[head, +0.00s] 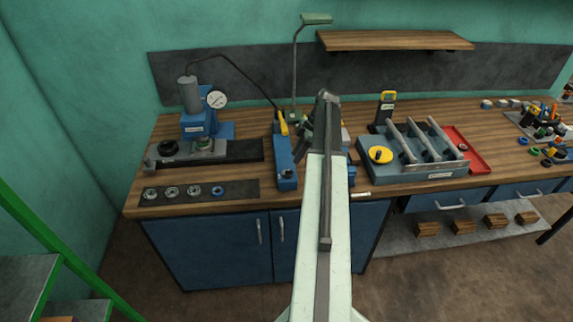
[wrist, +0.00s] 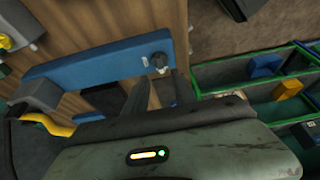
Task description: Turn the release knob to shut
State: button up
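The blue hand pump (head: 284,162) lies lengthwise on the bench, left of my arm. Its small dark release knob (head: 287,173) sits on top near the front end. In the wrist view the pump is a long blue bar (wrist: 100,68), and the knob (wrist: 159,61) with a pale patch below it is near its right end. My gripper (wrist: 160,82) shows two dark fingers spread apart with nothing between them. The fingertips are close to the knob, one on each side of its line; I cannot tell whether they touch it. The knob's angle is unclear.
A blue press (head: 205,122) with a round gauge stands at the left, with a hose to the pump. A grey-blue fixture (head: 420,165) with a yellow knob and a red tray (head: 470,150) are at the right. The lamp (head: 296,70) rises behind the pump.

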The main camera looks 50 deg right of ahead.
aim_at(288, 171)
jog(key=b+x, duration=0.6)
jog(key=x, duration=0.1)
jog(key=shift+f+b, duration=0.35)
jog(key=shift+f, duration=0.05)
jog(key=shift+r, duration=0.1)
grip_shut()
